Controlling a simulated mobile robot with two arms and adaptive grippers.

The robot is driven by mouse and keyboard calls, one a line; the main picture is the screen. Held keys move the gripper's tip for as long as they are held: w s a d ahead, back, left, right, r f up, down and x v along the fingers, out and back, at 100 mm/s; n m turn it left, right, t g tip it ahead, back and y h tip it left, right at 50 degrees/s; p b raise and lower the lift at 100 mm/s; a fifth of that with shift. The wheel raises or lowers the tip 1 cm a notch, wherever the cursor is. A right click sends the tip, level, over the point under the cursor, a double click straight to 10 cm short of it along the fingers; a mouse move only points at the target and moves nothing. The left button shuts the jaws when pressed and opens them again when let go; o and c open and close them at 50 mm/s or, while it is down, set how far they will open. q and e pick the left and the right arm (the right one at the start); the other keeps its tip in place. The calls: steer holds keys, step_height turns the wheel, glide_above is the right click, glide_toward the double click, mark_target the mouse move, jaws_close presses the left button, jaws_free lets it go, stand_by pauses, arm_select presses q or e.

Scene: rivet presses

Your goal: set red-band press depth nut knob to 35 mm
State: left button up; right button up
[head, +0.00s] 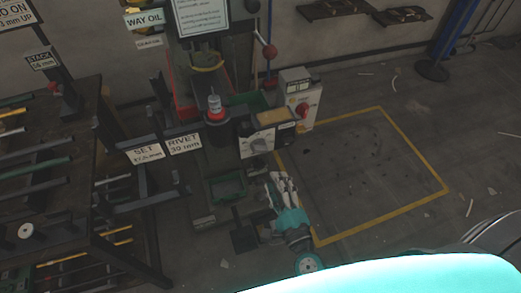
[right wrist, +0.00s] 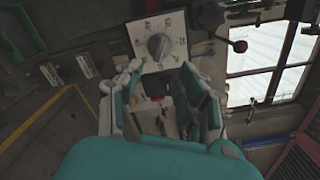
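The depth nut knob is a round grey dial on a white numbered plate; it fills the upper middle of the right wrist view (right wrist: 158,45). The numbers are too small to read surely, and I cannot tell its setting. In the head view the plate with the knob (head: 258,143) is on the front of the press, beside a red ring (head: 216,116) with a grey-white part standing in it. My right gripper (head: 281,180) is below the knob in the head view. In the right wrist view its fingers (right wrist: 161,82) are apart, with nothing between them, short of the dial. My left gripper is out of view.
A white box with a red knob (head: 302,104) stands right of the plate. A rack of bars (head: 60,190) with signs fills the left. A green tray (head: 228,187) sits low on the press. The yellow-outlined floor (head: 360,175) at right is clear.

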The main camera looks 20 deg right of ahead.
mark_target(261, 152)
steer(key=w+p, duration=0.1)
steer(key=w, duration=1)
steer(key=shift+w+a, duration=0.15)
jaws_close()
